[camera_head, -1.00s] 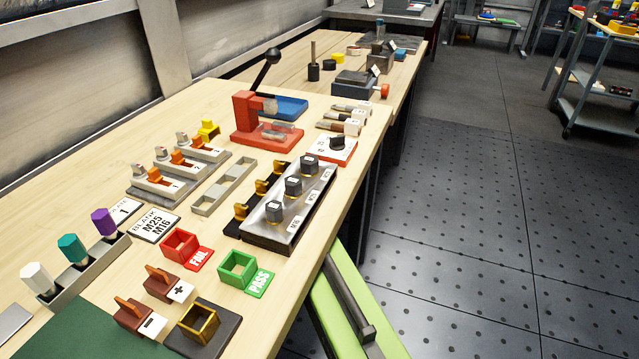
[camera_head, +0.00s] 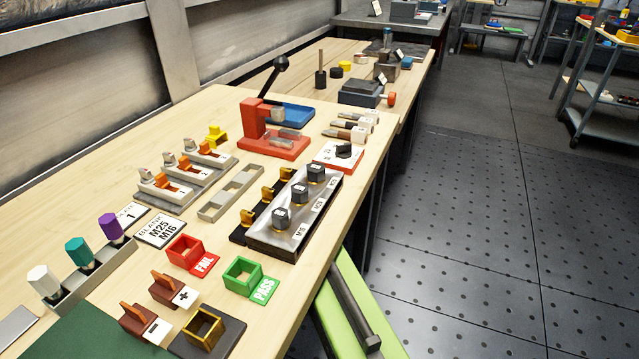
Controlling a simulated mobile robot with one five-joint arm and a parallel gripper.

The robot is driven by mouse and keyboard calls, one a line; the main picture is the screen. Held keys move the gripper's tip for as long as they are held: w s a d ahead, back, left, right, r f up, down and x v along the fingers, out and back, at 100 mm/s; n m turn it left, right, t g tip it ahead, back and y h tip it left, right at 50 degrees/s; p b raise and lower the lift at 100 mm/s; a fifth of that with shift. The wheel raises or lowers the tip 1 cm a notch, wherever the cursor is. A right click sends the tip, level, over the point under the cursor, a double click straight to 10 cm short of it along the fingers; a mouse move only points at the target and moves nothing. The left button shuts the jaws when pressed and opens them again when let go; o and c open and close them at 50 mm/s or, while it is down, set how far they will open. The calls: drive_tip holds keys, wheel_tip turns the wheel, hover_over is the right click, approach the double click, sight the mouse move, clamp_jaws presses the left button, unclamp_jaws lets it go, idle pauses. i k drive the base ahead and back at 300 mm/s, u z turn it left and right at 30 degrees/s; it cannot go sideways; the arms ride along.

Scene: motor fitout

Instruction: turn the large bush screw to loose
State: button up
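Nothing is plainly marked as the large bush screw, so I cannot tell which part it is. A metal block (camera_head: 284,236) on the bench carries three dark hex-topped knobs: a near one (camera_head: 280,218), a middle one (camera_head: 299,193) and a far one (camera_head: 316,172). Its front edge has small labels; the nearest looks like M16, the others are too small to read surely. Several brass-coloured tabs (camera_head: 248,219) stand in a row along its left side. My gripper is not in view, so nothing shows near these parts.
A red lever press (camera_head: 273,145) and a dial on a red-edged white plate (camera_head: 325,157) stand behind the block. Red (camera_head: 185,251) and green (camera_head: 241,276) boxes stand in front. A lime panel with a dark bar (camera_head: 354,310) juts out beside the bench. The floor (camera_head: 480,220) at right is clear.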

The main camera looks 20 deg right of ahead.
sight(286, 174)
drive_tip(key=u, duration=0.7)
drive_tip(key=k, duration=1.2)
drive_tip(key=z, duration=0.4)
